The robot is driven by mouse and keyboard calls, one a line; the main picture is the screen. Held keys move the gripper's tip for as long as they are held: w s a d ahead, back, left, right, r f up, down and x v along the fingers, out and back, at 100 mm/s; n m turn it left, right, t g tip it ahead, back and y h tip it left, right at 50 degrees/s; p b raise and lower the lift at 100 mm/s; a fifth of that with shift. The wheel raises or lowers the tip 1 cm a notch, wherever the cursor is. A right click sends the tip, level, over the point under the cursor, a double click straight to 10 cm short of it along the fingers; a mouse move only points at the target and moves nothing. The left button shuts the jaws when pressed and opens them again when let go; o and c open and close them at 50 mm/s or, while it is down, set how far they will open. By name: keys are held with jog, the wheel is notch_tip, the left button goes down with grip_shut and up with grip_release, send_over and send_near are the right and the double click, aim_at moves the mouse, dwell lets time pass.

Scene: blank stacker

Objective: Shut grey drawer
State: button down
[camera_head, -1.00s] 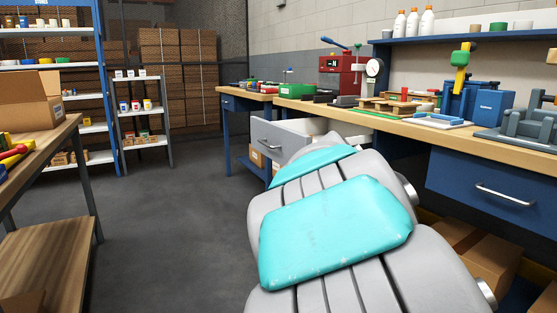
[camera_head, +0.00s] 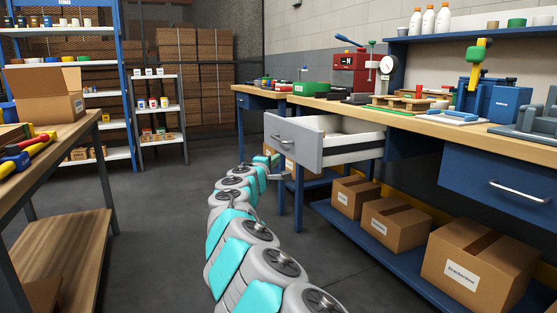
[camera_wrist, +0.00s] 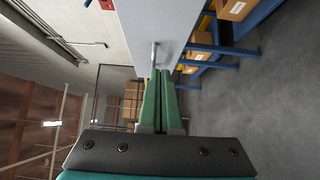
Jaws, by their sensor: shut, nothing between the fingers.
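The grey drawer (camera_head: 308,140) stands pulled out from under the workbench, its open inside showing white behind the grey front. In the wrist view its grey front (camera_wrist: 175,22) fills the top middle, with the metal handle (camera_wrist: 154,54) just ahead of my fingertips. My gripper (camera_wrist: 160,72) has its two green fingers shut together and empty, pointing at the drawer front. Whether the tips touch the front or handle I cannot tell. In the head view my gripper (camera_head: 271,159) is small, low beside the drawer front, and partly hidden by my arm.
The workbench (camera_head: 420,118) runs along the right, with a closed blue drawer (camera_head: 490,188). Cardboard boxes (camera_head: 397,222) sit on its lower shelf. A wooden table (camera_head: 60,150) stands at the left. The grey floor (camera_head: 150,220) between them is clear.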

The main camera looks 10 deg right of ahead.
aim_at(299, 148)
jog(key=shift+w+d+p, duration=0.2)
jog(key=shift+w+d, duration=1.75)
jog(key=shift+w, duration=0.25)
jog(key=shift+w+d+p, duration=0.2)
jog(key=shift+w+d, duration=1.75)
jog(key=shift+w, duration=0.2)
jog(key=shift+d, duration=0.1)
